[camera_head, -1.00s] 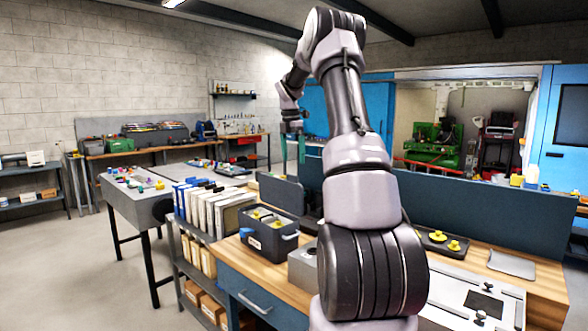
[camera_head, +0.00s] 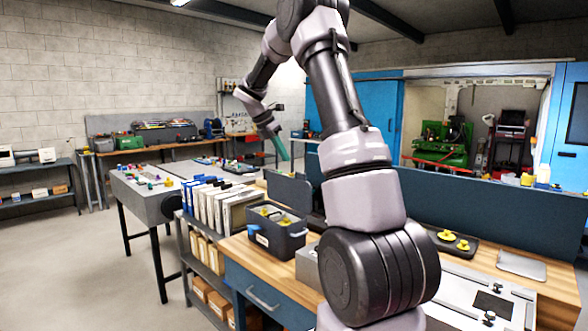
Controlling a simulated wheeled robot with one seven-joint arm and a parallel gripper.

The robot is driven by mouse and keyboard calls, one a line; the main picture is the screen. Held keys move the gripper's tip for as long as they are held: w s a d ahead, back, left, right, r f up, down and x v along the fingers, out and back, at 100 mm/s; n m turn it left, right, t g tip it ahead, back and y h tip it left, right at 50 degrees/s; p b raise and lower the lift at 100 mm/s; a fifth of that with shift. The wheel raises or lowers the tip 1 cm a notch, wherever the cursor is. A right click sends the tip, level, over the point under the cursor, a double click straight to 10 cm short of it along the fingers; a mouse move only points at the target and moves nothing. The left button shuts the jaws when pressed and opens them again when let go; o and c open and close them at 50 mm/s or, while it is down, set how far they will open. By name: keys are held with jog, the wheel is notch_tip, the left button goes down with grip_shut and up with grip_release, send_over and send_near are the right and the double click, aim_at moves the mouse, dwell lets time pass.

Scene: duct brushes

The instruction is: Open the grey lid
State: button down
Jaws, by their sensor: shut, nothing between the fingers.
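My gripper (camera_head: 284,156) hangs at the end of my raised arm, upper centre-left, with teal fingers pointing down. The fingers look closed and empty, small in the picture. They appear above and in front of an upright dark grey panel (camera_head: 288,190); their distance from it is unclear. I cannot tell for certain which thing is the grey lid. A flat grey plate (camera_head: 521,265) lies on the wooden bench at the right. A grey box (camera_head: 308,264) is partly hidden behind my arm. My gripper appears apart from all of these.
A dark open bin (camera_head: 280,240) with yellow pieces stands on the bench (camera_head: 228,246). A dark tray (camera_head: 440,236) holds yellow parts. A row of binders (camera_head: 218,202) and a grey table (camera_head: 140,193) stand left. A blue-grey partition (camera_head: 480,213) runs behind the bench. The left floor is clear.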

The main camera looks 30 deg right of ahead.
jog(key=s+a+t+h, duration=0.2)
jog(key=a+t+h, duration=0.1)
jog(key=a, duration=0.3)
send_near(299, 178)
notch_tip(299, 178, down, 4)
jog(key=shift+n, duration=0.3)
jog(key=shift+w+d, duration=0.2)
jog(key=shift+d, duration=0.45)
jog(key=shift+w+d, duration=0.2)
jog(key=shift+d, duration=0.45)
jog(key=shift+w+d, duration=0.2)
jog(key=shift+d, duration=0.5)
jog(key=shift+w+d+r+g+y, duration=0.1)
jog(key=shift+w+d+g+y, duration=0.15)
jog(key=shift+d, duration=0.6)
jog(key=shift+w+d+r+g+y, duration=0.15)
jog(key=shift+w+d+y, duration=0.1)
jog(key=shift+d, duration=0.65)
